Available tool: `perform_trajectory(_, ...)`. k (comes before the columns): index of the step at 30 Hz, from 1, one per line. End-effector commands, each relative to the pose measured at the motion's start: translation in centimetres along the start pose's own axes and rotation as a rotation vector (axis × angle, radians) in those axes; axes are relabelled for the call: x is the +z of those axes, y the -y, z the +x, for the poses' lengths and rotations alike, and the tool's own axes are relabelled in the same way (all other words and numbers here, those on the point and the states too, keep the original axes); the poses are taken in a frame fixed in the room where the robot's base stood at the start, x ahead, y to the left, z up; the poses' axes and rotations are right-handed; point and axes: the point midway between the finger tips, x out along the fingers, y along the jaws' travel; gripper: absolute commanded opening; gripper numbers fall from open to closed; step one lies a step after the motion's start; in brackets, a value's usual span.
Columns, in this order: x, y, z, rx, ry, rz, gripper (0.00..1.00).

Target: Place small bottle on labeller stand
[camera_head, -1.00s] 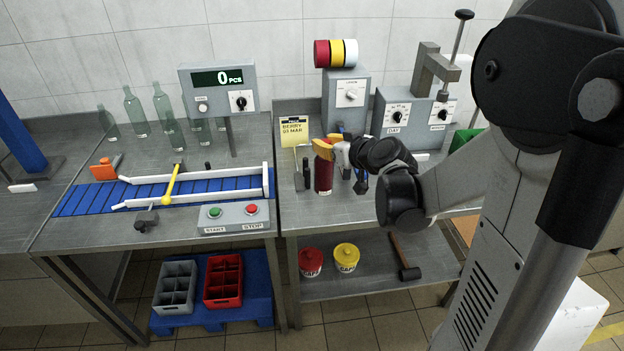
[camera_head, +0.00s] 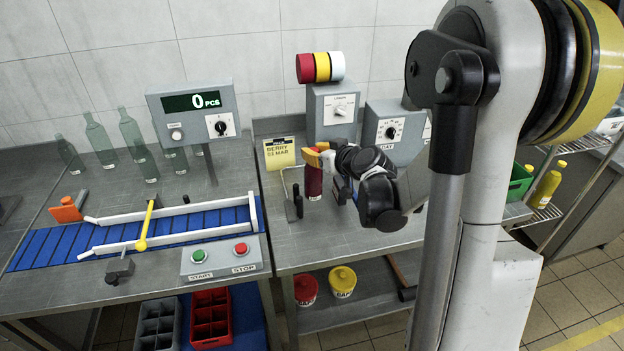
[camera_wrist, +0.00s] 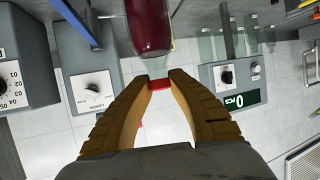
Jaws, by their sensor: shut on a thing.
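The small bottle is dark red (camera_head: 313,183) and upright in the head view, just behind and right of the black posts of a small wire-framed stand (camera_head: 293,203). My gripper (camera_head: 317,159), with orange-yellow fingers, is shut on the bottle's top. In the wrist view the bottle's body (camera_wrist: 149,22) shows at the top, and a small red piece sits between my gripper's fingertips (camera_wrist: 159,83). I cannot tell whether the bottle's base touches the bench. The labeller (camera_head: 333,108), a grey box with a dial, stands behind, with red, yellow and white rolls on top.
A yellow sign (camera_head: 279,153) stands left of the bottle. A second dial box (camera_head: 393,130) is to the right. The blue conveyor (camera_head: 130,236), counter display (camera_head: 194,103) and start/stop box (camera_head: 222,258) are left. Red (camera_head: 305,289) and yellow (camera_head: 342,281) tubs sit below.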

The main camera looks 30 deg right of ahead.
Motion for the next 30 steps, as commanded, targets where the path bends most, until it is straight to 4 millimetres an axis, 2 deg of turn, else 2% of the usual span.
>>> perform_trajectory(1, 0.8, 0.0, 0.4, 0.000, -0.001, 0.001, 0.00)
perform_trajectory(7, 2.2, 0.0, 0.9, 0.000, -0.001, 0.000, 0.00)
perform_trajectory(12, 4.6, 0.0, 1.9, 0.000, -0.001, 0.000, 0.00)
perform_trajectory(24, 5.1, 0.0, 2.1, 0.000, -0.001, 0.000, 0.00)
perform_trajectory(25, 5.1, 0.0, 2.1, 0.000, 0.000, 0.000, 0.25)
perform_trajectory(26, 5.0, 0.0, 2.1, 0.000, 0.000, 0.000, 0.34)
perform_trajectory(27, 5.0, 0.0, 2.1, 0.000, 0.000, 0.000, 0.40)
perform_trajectory(30, 5.0, 0.0, 2.1, 0.000, 0.000, 0.000, 0.40)
